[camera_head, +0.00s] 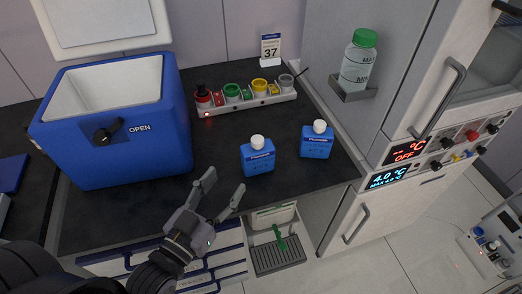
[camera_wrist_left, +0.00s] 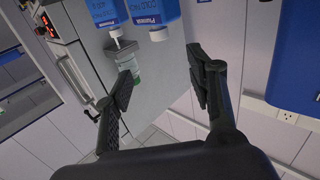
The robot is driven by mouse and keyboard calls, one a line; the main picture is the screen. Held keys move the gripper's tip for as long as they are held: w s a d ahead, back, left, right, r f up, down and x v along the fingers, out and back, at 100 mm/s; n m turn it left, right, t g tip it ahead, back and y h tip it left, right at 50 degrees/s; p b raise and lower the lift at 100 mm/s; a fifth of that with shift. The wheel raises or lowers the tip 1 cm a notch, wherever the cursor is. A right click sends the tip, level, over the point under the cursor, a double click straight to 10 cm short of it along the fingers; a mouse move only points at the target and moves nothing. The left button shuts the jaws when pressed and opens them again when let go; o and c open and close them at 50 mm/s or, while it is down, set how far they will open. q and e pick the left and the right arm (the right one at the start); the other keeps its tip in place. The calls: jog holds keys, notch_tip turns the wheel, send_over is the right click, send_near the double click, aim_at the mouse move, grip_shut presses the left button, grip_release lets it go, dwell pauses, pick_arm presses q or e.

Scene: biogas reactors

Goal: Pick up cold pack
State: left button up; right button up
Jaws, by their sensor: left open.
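Two blue cold packs with white caps stand upright on the dark worktop. The nearer left one (camera_head: 258,157) is at the middle, and the other (camera_head: 316,140) is to its right near the worktop's edge. My left gripper (camera_head: 222,184) is open and empty, just to the left of and nearer than the left cold pack, touching neither. In the left wrist view the scene is upside down. Two cold packs, one (camera_wrist_left: 148,10) and the other (camera_wrist_left: 106,10), are cut off by the top edge, beyond the open fingers (camera_wrist_left: 165,85). My right gripper is not in view.
A blue cooler box (camera_head: 120,140) with its lid raised stands at the left. A rack (camera_head: 240,105) of coloured containers lies behind the packs. A green-capped bottle (camera_head: 359,62) sits on a wall shelf at the right. The worktop between cooler and packs is clear.

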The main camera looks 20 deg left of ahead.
aim_at(254, 144)
pick_arm(q)
jog(key=w+d+p, duration=0.1)
jog(key=w, duration=0.4)
jog(key=w+d, duration=0.1)
jog(key=w, duration=0.4)
jog(key=w+d+p, duration=0.1)
jog(key=w, duration=0.4)
jog(key=shift+w+p, duration=0.25)
jog(key=shift+p, duration=0.05)
jog(key=shift+s, duration=0.1)
jog(key=shift+c, duration=0.3)
grip_shut()
